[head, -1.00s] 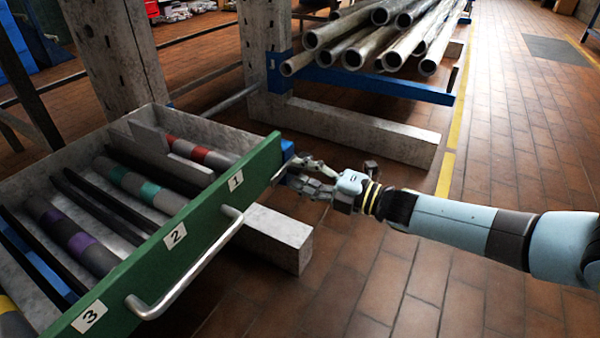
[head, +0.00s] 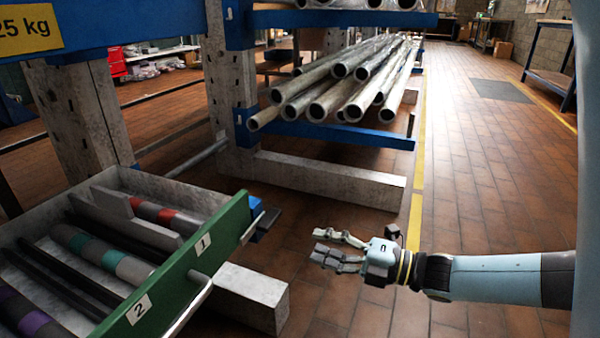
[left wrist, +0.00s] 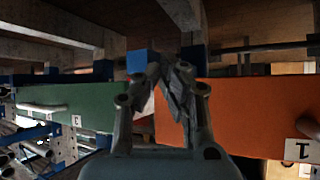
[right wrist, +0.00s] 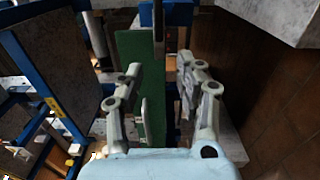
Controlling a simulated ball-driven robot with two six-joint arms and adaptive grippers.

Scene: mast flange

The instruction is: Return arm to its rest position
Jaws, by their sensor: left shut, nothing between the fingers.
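My right gripper (head: 322,245) is open and empty in the head view, to the right of the green-fronted drawer (head: 205,255) and apart from it. Its arm comes in from the right edge above the tiled floor. In the right wrist view the two fingers (right wrist: 160,75) stand apart, with a green panel (right wrist: 140,55) beyond them. My left gripper (left wrist: 170,80) shows only in the left wrist view. Its fingers are closed together with nothing held, in front of an orange panel (left wrist: 245,115) and a green panel (left wrist: 90,105).
The open drawer holds cylinders with a red band (head: 150,210), a green band (head: 90,249) and a purple band (head: 33,322). A rack with metal pipes (head: 345,85) stands behind. A grey foot beam (head: 250,298) lies below the drawer.

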